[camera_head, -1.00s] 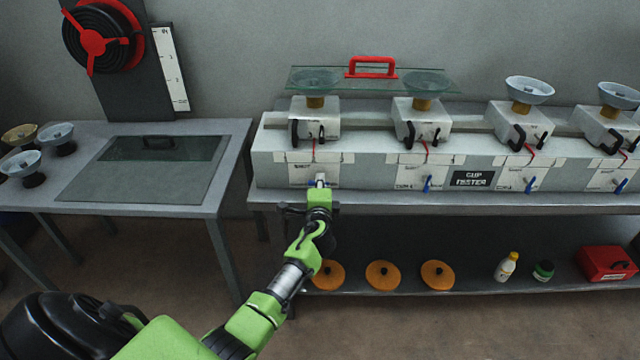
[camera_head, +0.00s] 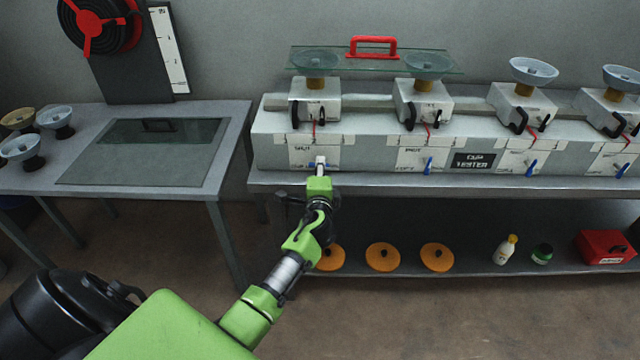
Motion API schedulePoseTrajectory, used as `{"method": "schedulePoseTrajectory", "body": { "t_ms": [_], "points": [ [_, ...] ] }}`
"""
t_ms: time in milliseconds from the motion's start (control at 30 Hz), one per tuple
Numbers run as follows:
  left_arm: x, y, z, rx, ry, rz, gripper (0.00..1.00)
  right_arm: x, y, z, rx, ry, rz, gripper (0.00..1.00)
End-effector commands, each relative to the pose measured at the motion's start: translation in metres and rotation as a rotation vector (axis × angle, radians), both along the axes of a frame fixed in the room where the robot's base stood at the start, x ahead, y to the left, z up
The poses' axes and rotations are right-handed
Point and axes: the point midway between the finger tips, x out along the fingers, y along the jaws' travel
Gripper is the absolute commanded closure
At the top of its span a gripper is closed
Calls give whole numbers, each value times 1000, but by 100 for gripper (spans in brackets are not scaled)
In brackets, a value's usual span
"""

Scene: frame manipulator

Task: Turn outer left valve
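The outer left valve (camera_head: 311,167) is on the front of the long grey cup tester (camera_head: 372,158), below the leftmost cup unit. Only a bit of its blue handle shows beside the tip of my arm; the rest is hidden. My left gripper (camera_head: 320,168) is at the valve, in front of its white label. I cannot tell whether its fingers are around the handle or touching it, nor whether they are open or shut. My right gripper is not in view.
More blue valves (camera_head: 428,166) line the tester's front to the right. A glass cover with a red handle (camera_head: 372,42) lies over the two left cups. Orange discs (camera_head: 383,257) and bottles stand on the lower shelf. A side table (camera_head: 228,140) is at left.

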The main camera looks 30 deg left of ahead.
Motion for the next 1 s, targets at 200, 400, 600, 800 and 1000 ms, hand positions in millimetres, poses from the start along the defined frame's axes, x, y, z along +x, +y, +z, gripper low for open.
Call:
{"method": "schedulePoseTrajectory", "body": {
  "t_ms": [200,400,600,800,1000],
  "points": [
    [-36,-24,7,-2,1,-3,73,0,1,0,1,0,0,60],
    [-62,-39,13,-1,2,-2,73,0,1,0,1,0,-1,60],
    [-74,-46,17,1,2,-1,73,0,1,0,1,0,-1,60],
    [-75,-47,17,1,2,-1,73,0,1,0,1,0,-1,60],
    [-74,-47,17,0,1,-1,73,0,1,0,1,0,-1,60]
  ]
}}
